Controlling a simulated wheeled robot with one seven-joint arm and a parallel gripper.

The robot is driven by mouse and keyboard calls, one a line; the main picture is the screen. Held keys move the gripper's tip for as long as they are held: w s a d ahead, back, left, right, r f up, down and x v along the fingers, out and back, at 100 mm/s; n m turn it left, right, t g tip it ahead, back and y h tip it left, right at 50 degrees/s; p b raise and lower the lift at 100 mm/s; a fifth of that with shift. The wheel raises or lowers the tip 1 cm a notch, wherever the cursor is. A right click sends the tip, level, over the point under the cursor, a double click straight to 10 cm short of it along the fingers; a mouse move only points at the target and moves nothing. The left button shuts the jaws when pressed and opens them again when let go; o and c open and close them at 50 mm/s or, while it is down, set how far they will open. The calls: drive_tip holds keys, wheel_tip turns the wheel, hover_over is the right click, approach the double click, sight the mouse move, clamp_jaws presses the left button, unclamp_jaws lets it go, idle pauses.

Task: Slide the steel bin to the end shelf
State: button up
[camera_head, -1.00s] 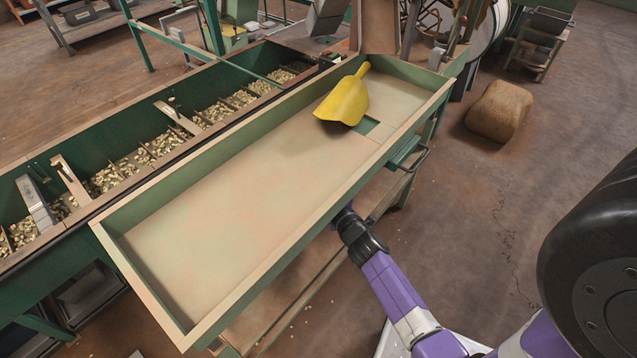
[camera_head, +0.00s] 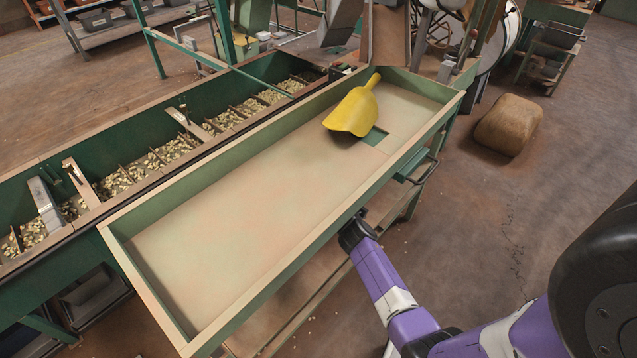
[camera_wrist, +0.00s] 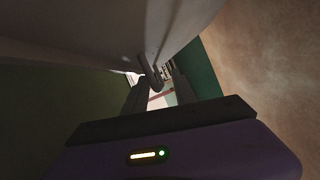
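A large smooth grey surface (camera_wrist: 95,32), which looks like the side of the steel bin, fills the top of the wrist view. A small dark looped part, perhaps a handle (camera_wrist: 151,76), hangs at its lower edge. My gripper (camera_wrist: 160,88) has its two dark fingers apart, with a bright gap between them. The looped part is close to the fingertips; I cannot tell whether they touch. In the head view my gripper is hidden under the edge of the green-framed table, and no steel bin can be made out there.
The long shallow tray table (camera_head: 240,215) stands above my forearm, with a yellow scoop (camera_head: 353,108) on it. Behind it runs a green hopper trough (camera_head: 110,160) holding nuts. A brown sack (camera_head: 508,125) lies on the floor at right. The floor between is open.

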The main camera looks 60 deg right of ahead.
clamp_jaws()
idle(1.4)
